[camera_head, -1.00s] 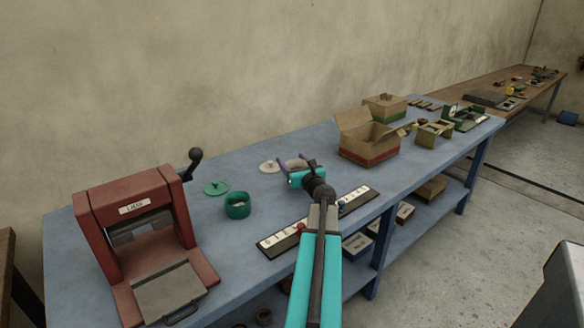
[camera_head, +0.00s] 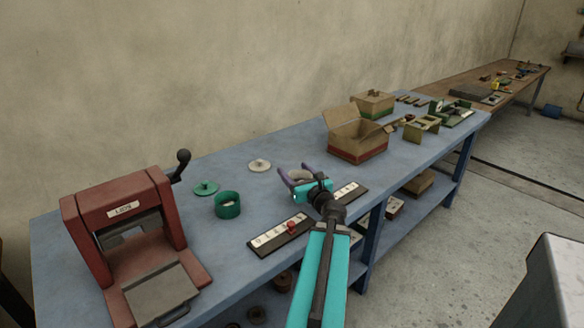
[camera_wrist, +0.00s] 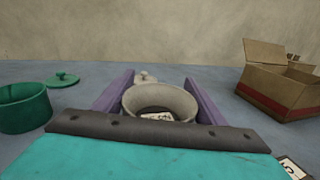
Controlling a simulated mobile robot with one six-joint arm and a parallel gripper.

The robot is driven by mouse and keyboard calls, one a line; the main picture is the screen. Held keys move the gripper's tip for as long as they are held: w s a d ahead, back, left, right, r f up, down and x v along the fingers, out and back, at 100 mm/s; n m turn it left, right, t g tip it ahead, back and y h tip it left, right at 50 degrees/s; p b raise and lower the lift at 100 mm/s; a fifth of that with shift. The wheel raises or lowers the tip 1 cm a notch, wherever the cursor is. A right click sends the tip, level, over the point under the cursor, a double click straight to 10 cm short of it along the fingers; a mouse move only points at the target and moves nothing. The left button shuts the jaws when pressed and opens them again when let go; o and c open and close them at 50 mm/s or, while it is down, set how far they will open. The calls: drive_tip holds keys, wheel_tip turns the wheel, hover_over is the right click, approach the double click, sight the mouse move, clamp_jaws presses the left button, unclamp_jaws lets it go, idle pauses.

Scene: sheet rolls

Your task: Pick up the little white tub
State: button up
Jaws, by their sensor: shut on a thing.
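The little white tub (camera_wrist: 160,98) is round, open-topped and pale grey-white, with a small printed label inside. It sits between the two purple fingers of my gripper (camera_wrist: 158,80), which is shut on it. In the head view the tub (camera_head: 298,174) shows partly between the fingers of my gripper (camera_head: 292,171), above the blue bench. Its lower part is hidden by the gripper, so I cannot tell whether it touches the bench. A white knobbed lid (camera_head: 259,166) lies on the bench to the left, behind the tub.
A green tub (camera_head: 228,205) and green lid (camera_head: 206,188) stand left. A red press (camera_head: 125,215) with a crank is farther left. An open cardboard box (camera_head: 357,145) is at the right. A dark strip with white labels (camera_head: 270,236) lies along the front edge.

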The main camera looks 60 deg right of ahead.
sight(301, 177)
drive_tip(key=shift+r+p+v, duration=0.2)
drive_tip(key=shift+p+v, duration=0.65)
drive_tip(key=shift+p, duration=1.6)
drive_tip(key=shift+r+p+v, duration=0.2)
drive_tip(key=shift+p+v, duration=0.7)
drive_tip(key=shift+p, duration=1.55)
drive_tip(key=s+p, duration=0.1)
drive_tip(key=p, duration=0.2)
drive_tip(key=shift+a, duration=0.3)
drive_tip(key=shift+a+f, duration=0.1)
